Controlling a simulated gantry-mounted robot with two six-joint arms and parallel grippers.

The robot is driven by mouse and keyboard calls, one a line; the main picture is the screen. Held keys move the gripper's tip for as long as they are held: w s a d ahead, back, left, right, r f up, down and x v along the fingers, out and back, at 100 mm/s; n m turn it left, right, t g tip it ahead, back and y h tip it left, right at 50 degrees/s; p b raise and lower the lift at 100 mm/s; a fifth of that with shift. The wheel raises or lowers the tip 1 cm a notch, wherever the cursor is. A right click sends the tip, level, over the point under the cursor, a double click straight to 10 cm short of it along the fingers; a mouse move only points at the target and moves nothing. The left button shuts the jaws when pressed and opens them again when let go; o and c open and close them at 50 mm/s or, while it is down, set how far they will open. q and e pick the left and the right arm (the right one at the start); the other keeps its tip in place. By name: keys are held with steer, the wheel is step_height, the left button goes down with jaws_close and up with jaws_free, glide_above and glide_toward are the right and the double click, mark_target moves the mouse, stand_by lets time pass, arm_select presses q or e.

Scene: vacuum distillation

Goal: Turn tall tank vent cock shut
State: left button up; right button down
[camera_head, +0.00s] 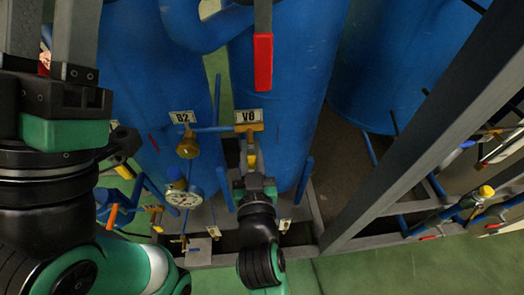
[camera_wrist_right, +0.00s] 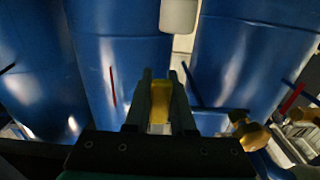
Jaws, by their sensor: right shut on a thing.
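The tall tank (camera_head: 285,100) is a blue cylinder at the centre of the head view. A yellow cock (camera_head: 250,128) sits on its front under a small tag (camera_head: 248,116) that seems to read V8. My right gripper (camera_head: 252,160) is below the cock, its jaws around a yellow handle. In the right wrist view the yellow handle (camera_wrist_right: 160,103) stands between the two dark fingers (camera_wrist_right: 160,100), and the gripper is shut on it. The handle's exact angle is hard to read.
Left of the cock are a brass valve (camera_head: 187,147) tagged B2 and a round gauge (camera_head: 184,194). A grey frame beam (camera_head: 425,125) slants across the right. Green floor (camera_head: 420,270) is clear at the lower right.

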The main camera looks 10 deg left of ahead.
steer(key=c, duration=0.8)
jaws_free()
steer(key=shift+a, duration=0.1)
steer(key=shift+o, duration=0.2)
steer(key=p+v, duration=0.3)
steer(key=v, duration=0.8)
steer(key=shift+s, duration=0.35)
